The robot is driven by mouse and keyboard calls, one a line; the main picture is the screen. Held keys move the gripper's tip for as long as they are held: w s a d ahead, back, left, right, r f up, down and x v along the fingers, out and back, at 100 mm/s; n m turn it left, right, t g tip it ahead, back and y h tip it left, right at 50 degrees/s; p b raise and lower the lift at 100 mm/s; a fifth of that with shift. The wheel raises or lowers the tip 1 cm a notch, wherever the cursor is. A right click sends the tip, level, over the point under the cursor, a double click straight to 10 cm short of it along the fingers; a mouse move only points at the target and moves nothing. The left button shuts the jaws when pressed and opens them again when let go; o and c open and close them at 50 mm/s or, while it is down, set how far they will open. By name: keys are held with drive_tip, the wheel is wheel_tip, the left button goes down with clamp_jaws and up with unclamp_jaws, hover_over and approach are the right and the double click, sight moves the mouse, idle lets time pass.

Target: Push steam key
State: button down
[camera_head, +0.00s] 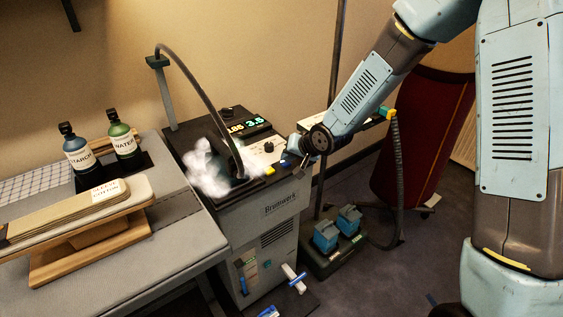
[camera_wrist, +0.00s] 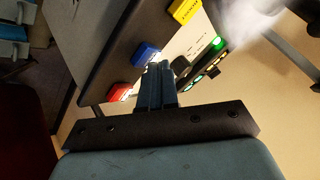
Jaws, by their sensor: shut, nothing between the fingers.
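The steam unit (camera_head: 240,215) is a grey cabinet with a dark sloped top. On its top edge are a yellow key (camera_wrist: 185,10), a blue key (camera_wrist: 146,55) and a red key (camera_wrist: 118,92); the yellow one also shows in the head view (camera_head: 270,170). The key lettering is too small to read surely. My gripper (camera_wrist: 157,66) is shut and empty, its fingertips beside the blue key; I cannot tell whether they touch. In the head view, my gripper (camera_head: 304,162) is over the unit's right end. White steam (camera_head: 207,172) billows over the unit's left side.
Green and amber displays (camera_head: 246,127) are lit. A curved hose (camera_head: 205,95) rises over the unit. Two bottles (camera_head: 123,140) and a wooden sleeve board (camera_head: 80,215) stand on the left table. A pole, a box with blue pedals (camera_head: 326,236) and a red board (camera_head: 425,130) stand right.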

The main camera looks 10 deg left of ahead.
sight(288, 163)
drive_tip(key=shift+f, duration=0.15)
idle(0.3)
drive_tip(key=shift+r, duration=0.95)
drive_tip(key=shift+r, duration=3)
drive_tip(key=shift+d, duration=0.1)
